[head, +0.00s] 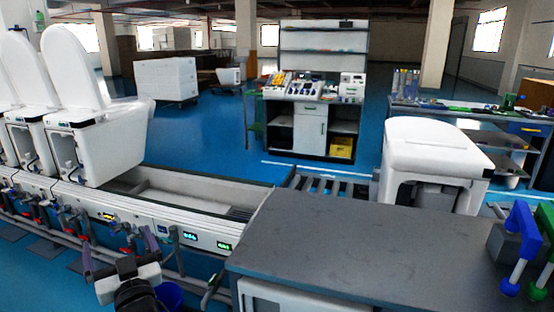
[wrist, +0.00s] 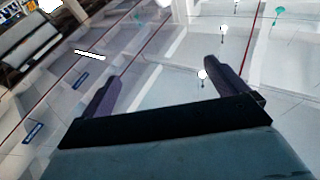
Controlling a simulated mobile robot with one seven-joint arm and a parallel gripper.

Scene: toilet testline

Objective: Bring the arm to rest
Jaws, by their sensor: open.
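My gripper (head: 118,248) is at the lower left of the head view, in front of the front panel of the test line (head: 205,238). Its two dark purple fingers are spread apart with nothing between them. In the wrist view my gripper (wrist: 162,72) is also open and empty. Beyond the fingers there are blurred pale surfaces with thin red lines, hard to make out. Most of my arm is hidden or out of the head view.
White toilets with raised lids (head: 110,135) stand on the line at the left. A grey-topped counter (head: 340,240) fills the front right, with blue and green handled tools (head: 520,245) at its right end. A closed white toilet (head: 435,155) stands behind it. Blue floor (head: 215,135) lies open beyond.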

